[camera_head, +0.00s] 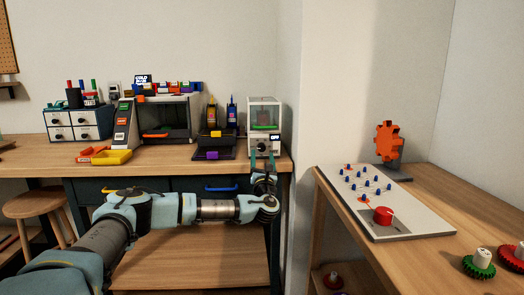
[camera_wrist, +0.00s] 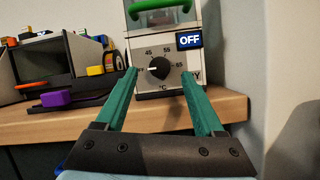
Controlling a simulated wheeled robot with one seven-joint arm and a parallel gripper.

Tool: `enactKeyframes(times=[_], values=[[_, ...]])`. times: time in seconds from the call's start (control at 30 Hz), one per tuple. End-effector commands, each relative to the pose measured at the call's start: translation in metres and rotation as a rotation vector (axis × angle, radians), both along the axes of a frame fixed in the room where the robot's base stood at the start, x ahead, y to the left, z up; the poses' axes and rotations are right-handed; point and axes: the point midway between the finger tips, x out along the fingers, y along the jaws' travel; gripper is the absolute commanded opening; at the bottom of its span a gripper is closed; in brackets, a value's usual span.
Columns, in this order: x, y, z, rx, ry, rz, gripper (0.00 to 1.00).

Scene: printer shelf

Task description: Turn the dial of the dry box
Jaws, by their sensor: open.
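The dry box (camera_head: 265,117) is a small white box with a clear window and a green handle, at the right end of the wooden bench. Its black dial (camera_wrist: 159,68) sits on the lower front panel, with a white pointer mark toward the left and numbers around it. A blue sign on its right reads OFF (camera_wrist: 190,40). My gripper (camera_wrist: 163,78) is open with green fingers, one on each side of the dial in the wrist view. The fingers look apart from the dial; their exact distance from it is unclear. In the head view my gripper (camera_head: 263,160) is in front of the box.
A black tool holder (camera_head: 214,143) stands left of the dry box, and a printer-like cabinet (camera_head: 155,120) is further left. A yellow tray (camera_head: 113,157) lies near the bench edge. The wall is close on the right. A side table (camera_head: 440,190) holds a pegboard panel (camera_head: 395,222) and gears.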

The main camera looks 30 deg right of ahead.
Motion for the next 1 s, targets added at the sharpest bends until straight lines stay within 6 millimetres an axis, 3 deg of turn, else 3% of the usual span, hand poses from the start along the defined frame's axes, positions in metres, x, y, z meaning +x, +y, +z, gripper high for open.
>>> enactKeyframes(times=[0.2, 0.6, 1.0], values=[[0.023, -0.012, 0.011, 0.002, -0.001, 0.0, 0.7], [0.029, -0.014, 0.012, 0.002, 0.001, 0.0, 0.7], [0.028, -0.014, 0.012, 0.002, 0.001, 0.0, 0.25]])
